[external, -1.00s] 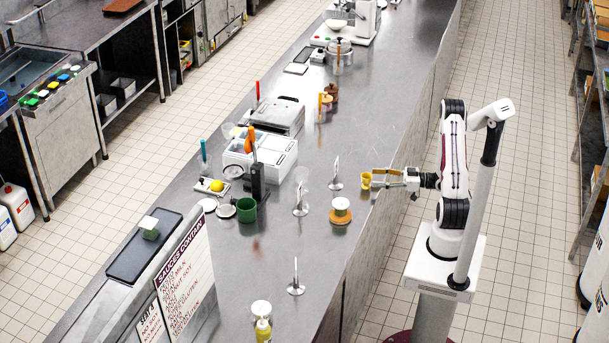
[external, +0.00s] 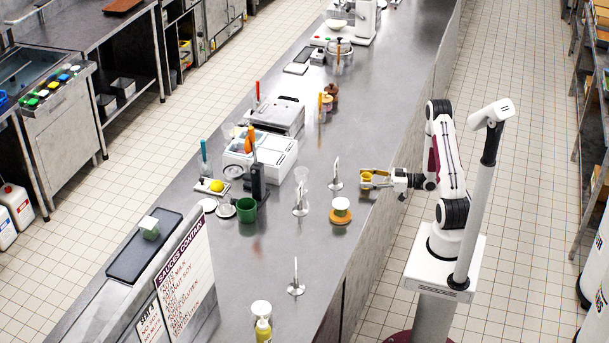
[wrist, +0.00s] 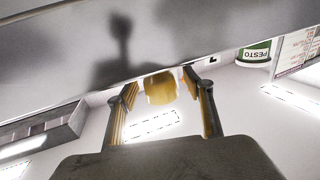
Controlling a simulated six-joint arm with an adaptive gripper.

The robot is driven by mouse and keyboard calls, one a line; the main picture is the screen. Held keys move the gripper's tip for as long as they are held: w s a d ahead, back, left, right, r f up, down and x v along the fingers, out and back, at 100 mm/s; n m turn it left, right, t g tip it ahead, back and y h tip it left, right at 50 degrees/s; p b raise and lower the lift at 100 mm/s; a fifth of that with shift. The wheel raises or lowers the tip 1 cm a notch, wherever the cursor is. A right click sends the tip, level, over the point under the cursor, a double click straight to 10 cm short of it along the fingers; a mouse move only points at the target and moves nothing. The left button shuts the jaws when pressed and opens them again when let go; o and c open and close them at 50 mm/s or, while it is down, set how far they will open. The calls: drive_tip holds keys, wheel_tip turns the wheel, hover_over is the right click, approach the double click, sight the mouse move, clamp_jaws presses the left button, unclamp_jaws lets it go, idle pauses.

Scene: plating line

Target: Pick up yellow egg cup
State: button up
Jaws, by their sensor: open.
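The small yellow egg cup (external: 366,180) stands at the right edge of the steel counter. My gripper (external: 371,179) is level and reaches in from the right, with its yellow-padded fingers open at the cup. In the wrist view, the egg cup (wrist: 159,87) shows between the two open fingers of my gripper (wrist: 160,92), towards their tips. A gap shows on each side of the cup, so the fingers are not closed on it. The fingers partly hide the cup in the external view.
A white-topped pot on an orange base (external: 341,215) stands nearby, towards the front. Metal spike stands (external: 336,183) are to the left. A green pot (external: 246,210), labelled PESTO in the wrist view (wrist: 254,54), is farther left. The counter just behind the cup is clear.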

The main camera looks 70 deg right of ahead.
idle(0.4)
drive_tip(key=c, duration=1.2)
drive_tip(key=shift+r, duration=0.2)
drive_tip(key=shift+r, duration=4.8)
drive_tip(key=shift+c, duration=0.2)
